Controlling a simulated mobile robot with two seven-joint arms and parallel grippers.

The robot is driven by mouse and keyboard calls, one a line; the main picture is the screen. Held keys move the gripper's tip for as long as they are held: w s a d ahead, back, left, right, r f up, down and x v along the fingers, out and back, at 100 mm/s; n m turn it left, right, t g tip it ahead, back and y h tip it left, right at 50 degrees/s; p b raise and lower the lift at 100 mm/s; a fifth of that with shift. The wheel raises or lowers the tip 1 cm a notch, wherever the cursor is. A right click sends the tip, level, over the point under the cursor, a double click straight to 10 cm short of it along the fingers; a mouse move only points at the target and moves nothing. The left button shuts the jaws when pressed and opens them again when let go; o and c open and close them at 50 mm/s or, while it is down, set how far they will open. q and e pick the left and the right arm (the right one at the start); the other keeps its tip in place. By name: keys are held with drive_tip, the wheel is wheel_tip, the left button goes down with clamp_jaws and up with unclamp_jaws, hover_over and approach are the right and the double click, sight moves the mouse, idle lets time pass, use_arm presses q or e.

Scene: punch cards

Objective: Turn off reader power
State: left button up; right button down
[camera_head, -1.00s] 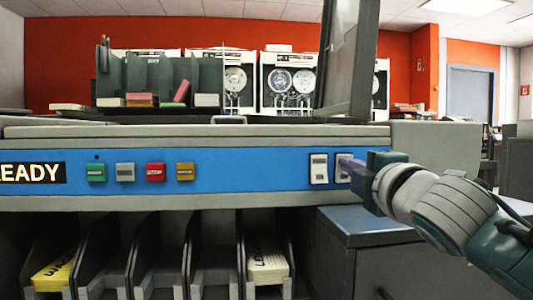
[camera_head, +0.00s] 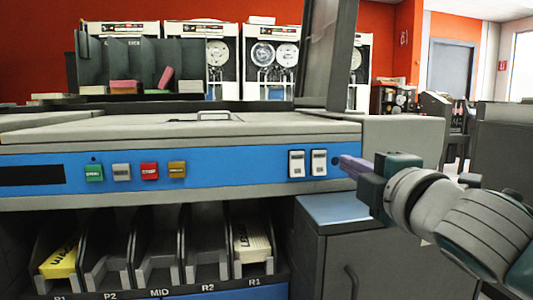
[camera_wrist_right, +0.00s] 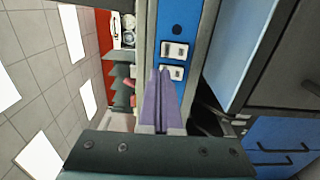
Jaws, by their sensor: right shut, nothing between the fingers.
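The card reader's blue panel (camera_head: 230,168) carries two white rocker switches at its right end, a left one (camera_head: 297,163) and a right one (camera_head: 319,162). Both also show in the right wrist view, one farther (camera_wrist_right: 174,50) and one nearer (camera_wrist_right: 172,72). The display window (camera_head: 30,175) at the panel's left is dark. My right gripper (camera_head: 345,163) is shut and empty, its purple fingers just right of the right switch in the head view. The fingers (camera_wrist_right: 160,85) point toward the panel; contact cannot be told. My left gripper is out of view.
Green, grey, red and amber buttons (camera_head: 149,171) sit on the panel's left part. Card bins below hold a yellow stack (camera_head: 60,258) and a cream stack (camera_head: 250,245). A grey cabinet (camera_head: 350,255) with a blue top stands below my right arm.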

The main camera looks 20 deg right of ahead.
drive_tip(key=v, duration=0.4)
drive_tip(key=shift+r+p, duration=0.3)
drive_tip(key=shift+p, duration=0.05)
drive_tip(key=s+a+r+m+g+y+p, duration=0.1)
drive_tip(key=s+a+r+m+g+p, duration=0.5)
drive_tip(key=p, duration=0.7)
drive_tip(key=s+a+r+m+g+y+p, duration=0.2)
drive_tip(key=s+r+m+g+p, duration=0.15)
drive_tip(key=s+r+p, duration=0.85)
drive_tip(key=s+a+r+m+g+y+p, duration=0.1)
drive_tip(key=s+a+r+m+g+p, duration=0.5)
drive_tip(key=p, duration=0.9)
wheel_tip(320, 180, up, 32)
drive_tip(key=d+n+t+p, duration=0.1)
drive_tip(key=n+p, duration=0.1)
drive_tip(key=p, duration=3.2)
drive_tip(key=shift+d+p, duration=0.35)
drive_tip(key=shift+d, duration=0.05)
